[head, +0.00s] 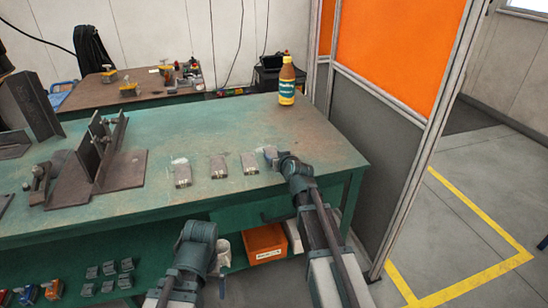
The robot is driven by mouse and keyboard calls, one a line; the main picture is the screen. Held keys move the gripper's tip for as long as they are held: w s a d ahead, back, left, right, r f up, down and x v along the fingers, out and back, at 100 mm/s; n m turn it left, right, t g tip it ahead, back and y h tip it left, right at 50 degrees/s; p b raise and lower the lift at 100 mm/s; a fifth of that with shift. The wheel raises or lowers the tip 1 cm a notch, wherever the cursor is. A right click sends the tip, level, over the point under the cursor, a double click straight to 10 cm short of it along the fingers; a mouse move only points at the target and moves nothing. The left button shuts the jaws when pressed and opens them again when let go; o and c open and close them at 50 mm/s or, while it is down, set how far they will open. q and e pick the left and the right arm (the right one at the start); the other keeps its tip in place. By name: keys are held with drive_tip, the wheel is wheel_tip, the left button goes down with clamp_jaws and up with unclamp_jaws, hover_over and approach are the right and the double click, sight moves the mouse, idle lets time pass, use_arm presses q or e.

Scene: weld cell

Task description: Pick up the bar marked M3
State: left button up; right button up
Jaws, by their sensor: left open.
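Several small grey bars with pale ends and dark markings lie in a row on the green bench: a left one (182,174), a middle one (217,167) and a right one (249,163). Their markings are too small to read surely, so I cannot tell which is M3. A further grey piece (269,153) lies at the row's right end, partly hidden by my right gripper (279,158), which is low over the bench there. Whether its fingers hold anything is hidden. My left gripper (200,231) is open, in front of the bench edge and away from the bars.
A steel angle fixture (100,165) occupies the left. An orange bin (264,243) and several small blocks (107,275) sit below. An orange-panelled screen (397,55) stands right of the bench.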

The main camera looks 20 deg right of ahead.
clamp_jaws()
use_arm(q)
drive_tip(key=shift+r, duration=0.15)
use_arm(e)
drive_tip(key=shift+r, duration=0.15)
